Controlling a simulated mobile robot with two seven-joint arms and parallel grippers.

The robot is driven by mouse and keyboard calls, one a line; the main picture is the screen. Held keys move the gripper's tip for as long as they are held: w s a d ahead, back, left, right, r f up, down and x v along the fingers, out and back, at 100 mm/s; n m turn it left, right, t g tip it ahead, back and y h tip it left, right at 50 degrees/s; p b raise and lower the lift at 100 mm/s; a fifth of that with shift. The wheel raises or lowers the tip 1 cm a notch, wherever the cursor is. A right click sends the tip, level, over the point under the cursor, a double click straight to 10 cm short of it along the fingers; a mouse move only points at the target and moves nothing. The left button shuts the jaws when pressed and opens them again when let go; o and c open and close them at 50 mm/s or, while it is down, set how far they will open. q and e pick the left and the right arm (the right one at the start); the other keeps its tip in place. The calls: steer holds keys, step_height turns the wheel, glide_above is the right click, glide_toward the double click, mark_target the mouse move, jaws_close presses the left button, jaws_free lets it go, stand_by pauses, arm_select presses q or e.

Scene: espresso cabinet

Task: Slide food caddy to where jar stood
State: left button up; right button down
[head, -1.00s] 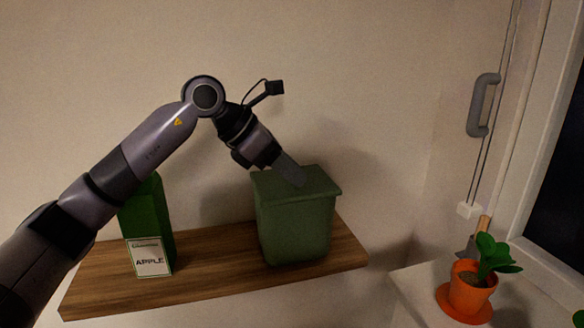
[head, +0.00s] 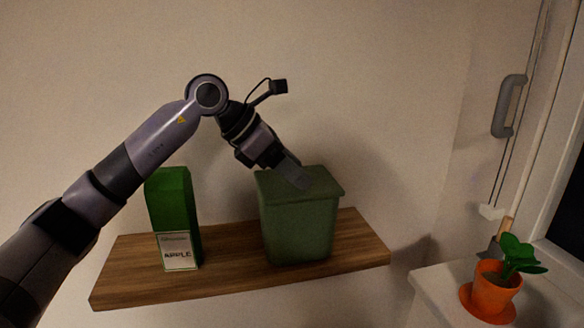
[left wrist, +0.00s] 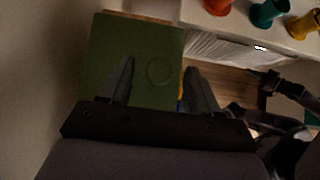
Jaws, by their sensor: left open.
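The food caddy (head: 298,228) is a dark green lidded bin standing upright on the wooden shelf (head: 225,245), right of its middle. My left gripper (head: 302,183) comes down at a slant from the upper left onto the caddy's lid. In the left wrist view the square lid (left wrist: 150,45) lies under my open left gripper (left wrist: 159,65). One finger is over the lid and the other is just beyond its right edge; whether they touch it is unclear. No jar is in view.
A green apple carton (head: 174,215) stands on the shelf left of the caddy, with a bare gap between. Bare shelf shows right of the caddy. A potted plant in an orange pot (head: 492,290) stands on the white sill (head: 435,290) at the right.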

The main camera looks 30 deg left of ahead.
arm_select(q)
steer(key=b+v, duration=0.1)
steer(key=v, duration=0.6)
steer(key=shift+r, duration=0.1)
steer(key=shift+s, duration=0.1)
stand_by(0.5)
